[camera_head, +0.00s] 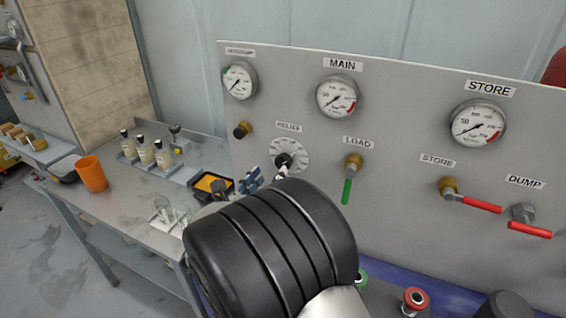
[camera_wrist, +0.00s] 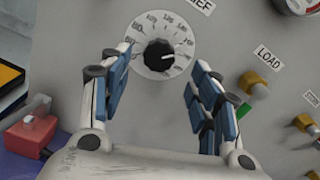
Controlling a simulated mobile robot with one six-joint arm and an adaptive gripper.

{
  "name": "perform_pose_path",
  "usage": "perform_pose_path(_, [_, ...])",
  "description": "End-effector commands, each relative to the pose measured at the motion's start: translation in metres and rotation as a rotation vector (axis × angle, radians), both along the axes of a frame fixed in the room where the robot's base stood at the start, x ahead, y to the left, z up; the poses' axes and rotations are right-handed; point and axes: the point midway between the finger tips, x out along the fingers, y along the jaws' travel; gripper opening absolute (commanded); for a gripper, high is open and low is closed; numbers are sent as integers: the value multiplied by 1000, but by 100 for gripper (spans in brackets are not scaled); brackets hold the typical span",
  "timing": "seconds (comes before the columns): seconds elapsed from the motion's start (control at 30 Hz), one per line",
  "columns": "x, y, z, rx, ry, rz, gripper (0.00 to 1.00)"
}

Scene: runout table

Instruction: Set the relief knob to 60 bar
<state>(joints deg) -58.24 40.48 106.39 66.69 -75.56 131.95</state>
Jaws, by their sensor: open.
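The black relief knob (camera_head: 284,160) sits in the middle of a round white dial (camera_head: 303,152) under the RELIEF label on the grey panel. In the wrist view the knob (camera_wrist: 158,54) shows a small pale mark toward its right side; the dial's small numbers (camera_wrist: 168,23) are hard to read. My gripper (camera_head: 267,177) is in front of the panel near the dial. In the wrist view my gripper (camera_wrist: 158,68) is open and empty, its blue-padded fingers spread left and right of the knob, which lies between them slightly beyond the tips. I see no contact.
Right of the dial is the LOAD valve with a green handle (camera_head: 347,190). The red STORE (camera_head: 481,204) and DUMP (camera_head: 530,230) handles are farther right. Gauges (camera_head: 337,96) are above. A bench (camera_head: 125,205) at left holds bottles, an orange cup (camera_head: 91,174) and glassware.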

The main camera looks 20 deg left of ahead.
Motion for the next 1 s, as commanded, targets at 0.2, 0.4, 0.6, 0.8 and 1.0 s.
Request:
perform_pose_path(0.2, [46,-5,-1,1,0,-3,56])
perform_pose_path(0.4, [72,-6,0,0,1,0,56])
perform_pose_path(0.6, [81,-6,0,-1,0,1,56])
perform_pose_path(0.8, [81,-6,0,-1,1,2,56])
perform_pose_path(1.0, [81,-6,0,-1,1,2,44])
